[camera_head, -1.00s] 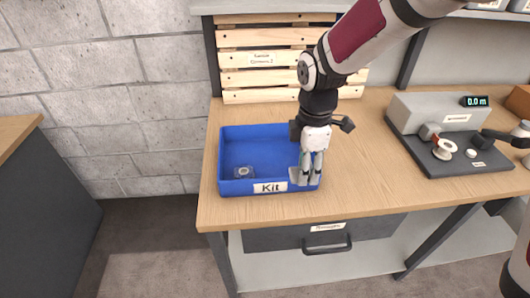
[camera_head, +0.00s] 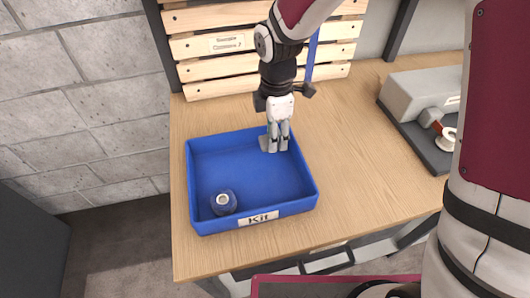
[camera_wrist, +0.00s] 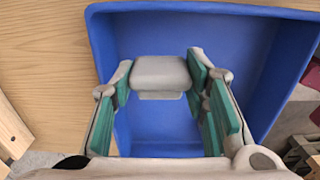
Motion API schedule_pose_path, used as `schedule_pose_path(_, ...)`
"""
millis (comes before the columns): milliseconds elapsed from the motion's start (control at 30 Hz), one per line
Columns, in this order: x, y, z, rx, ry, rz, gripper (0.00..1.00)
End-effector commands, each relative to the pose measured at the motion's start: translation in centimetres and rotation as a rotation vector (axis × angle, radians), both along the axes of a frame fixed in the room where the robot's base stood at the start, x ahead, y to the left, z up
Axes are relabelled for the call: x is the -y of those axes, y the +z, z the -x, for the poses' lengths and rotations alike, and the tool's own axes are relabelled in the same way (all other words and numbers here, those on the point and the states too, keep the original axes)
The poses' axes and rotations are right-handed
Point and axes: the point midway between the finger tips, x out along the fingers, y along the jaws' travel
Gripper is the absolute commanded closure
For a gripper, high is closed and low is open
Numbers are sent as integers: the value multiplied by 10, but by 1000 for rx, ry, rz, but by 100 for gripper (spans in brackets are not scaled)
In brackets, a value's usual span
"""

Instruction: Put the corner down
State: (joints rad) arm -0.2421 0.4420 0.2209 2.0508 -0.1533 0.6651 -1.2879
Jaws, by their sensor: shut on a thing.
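The grey corner (camera_wrist: 160,76) is a rounded block held between the green-padded fingers of my gripper (camera_wrist: 160,95) in the wrist view. In the head view the corner (camera_head: 266,144) shows as a small light grey piece at the fingertips of my gripper (camera_head: 275,147). My gripper is shut on it and points down at the back right part of the blue bin labelled Kit (camera_head: 309,192). The bin also shows in the wrist view (camera_wrist: 105,40). I cannot tell whether the corner touches the bin floor.
A dark round part with a pale centre (camera_head: 223,202) lies in the bin's front left. A grey device (camera_head: 425,100) is at the right. The wooden worktop (camera_head: 355,150) right of the bin is clear.

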Motion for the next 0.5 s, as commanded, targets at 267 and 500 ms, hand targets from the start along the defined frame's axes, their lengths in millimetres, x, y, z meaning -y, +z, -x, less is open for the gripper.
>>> schedule_pose_path(267,0,-28,0,-1,0,0,80)
schedule_pose_path(500,0,-58,1,-2,0,1,80)
